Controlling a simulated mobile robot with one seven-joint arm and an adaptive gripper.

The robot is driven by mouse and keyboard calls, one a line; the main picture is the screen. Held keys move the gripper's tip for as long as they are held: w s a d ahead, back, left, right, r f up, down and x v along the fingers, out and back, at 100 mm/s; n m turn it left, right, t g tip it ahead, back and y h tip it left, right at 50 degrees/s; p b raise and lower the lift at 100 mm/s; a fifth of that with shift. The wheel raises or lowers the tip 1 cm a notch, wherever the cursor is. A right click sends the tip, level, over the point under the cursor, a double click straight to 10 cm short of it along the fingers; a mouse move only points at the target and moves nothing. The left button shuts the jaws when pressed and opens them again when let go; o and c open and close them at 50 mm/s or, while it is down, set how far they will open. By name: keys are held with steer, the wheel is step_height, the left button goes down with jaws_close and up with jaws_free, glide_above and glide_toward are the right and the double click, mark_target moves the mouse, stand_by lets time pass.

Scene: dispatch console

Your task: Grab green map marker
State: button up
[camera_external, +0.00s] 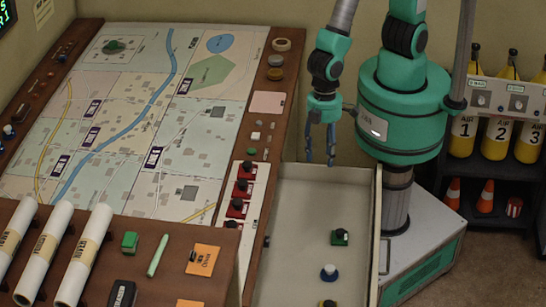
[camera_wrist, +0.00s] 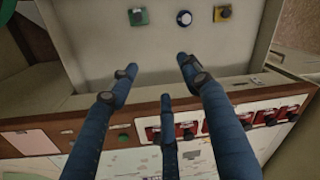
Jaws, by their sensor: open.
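A green square marker with a dark knob (camera_external: 339,237) stands in the open pale drawer (camera_external: 290,205). It also shows at the top of the wrist view (camera_wrist: 138,16). Another green piece with a dark top (camera_external: 113,46) sits on the map at the upper left. My gripper (camera_external: 320,160) has blue fingers, spread open and empty. It hangs above the far end of the drawer, apart from the marker. In the wrist view the fingers (camera_wrist: 158,75) reach up toward the drawer markers, with nothing between them.
A white-and-blue round marker (camera_external: 329,272) and a yellow marker (camera_external: 328,303) share the drawer, nearer the front. The console with red switches (camera_external: 237,208) borders the drawer's left. The drawer's far part is bare.

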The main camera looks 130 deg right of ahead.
steer(key=s+a+f+g, duration=0.1)
steer(key=s+f, duration=0.2)
steer(key=f, duration=0.7)
steer(key=s+a+f+g, duration=0.1)
steer(key=s+f, duration=0.2)
steer(key=f, duration=0.7)
steer(key=shift+a+m+h, duration=0.25)
steer(key=shift+m+h, duration=0.15)
steer(key=shift+f, duration=0.15)
steer(key=b, duration=0.2)
glide_above(340, 231)
steer(key=shift+w+a+f, duration=0.1)
steer(key=shift+w+f, duration=0.1)
steer(key=shift+f, duration=1.9)
steer(key=shift+w+a+f, duration=0.1)
steer(key=shift+w+f, duration=0.05)
steer(key=shift+f, duration=1.9)
steer(key=shift+f, duration=0.1)
steer(key=shift+s+d+f+b, duration=0.15)
steer(key=shift+f+b, duration=0.4)
steer(key=shift+f, duration=1.95)
steer(key=shift+s, duration=0.1)
